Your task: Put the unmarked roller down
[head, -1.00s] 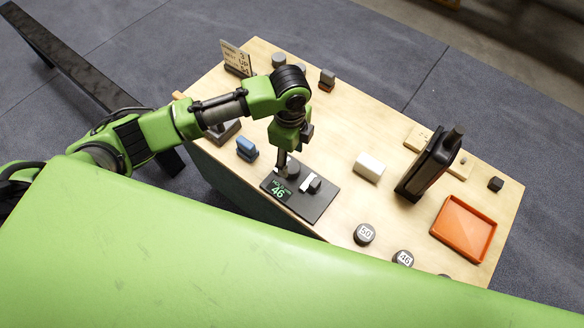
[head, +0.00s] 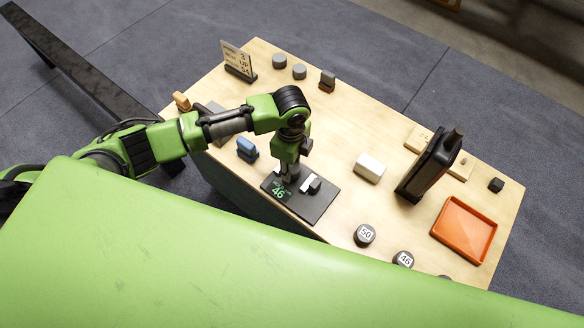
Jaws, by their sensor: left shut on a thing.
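My left gripper (head: 287,174) points down over the back left part of the dark pad (head: 318,206). It is shut on the unmarked roller, which is mostly hidden behind the fingers and arm. I cannot tell whether the roller touches the pad. The pad's green display (head: 279,191) reads 46. A white piece and a small dark block (head: 314,186) sit on the pad just right of the gripper. Rollers marked 50 (head: 365,235) and 46 (head: 403,259) stand on the table at the front. My right gripper is not in view.
Two grey cylinders (head: 279,62) (head: 299,72) stand at the back beside a sign (head: 238,60). A blue-topped block (head: 247,147) is left of the pad. To the right are a white block (head: 369,168), a tall black device (head: 425,168) and an orange tray (head: 464,230).

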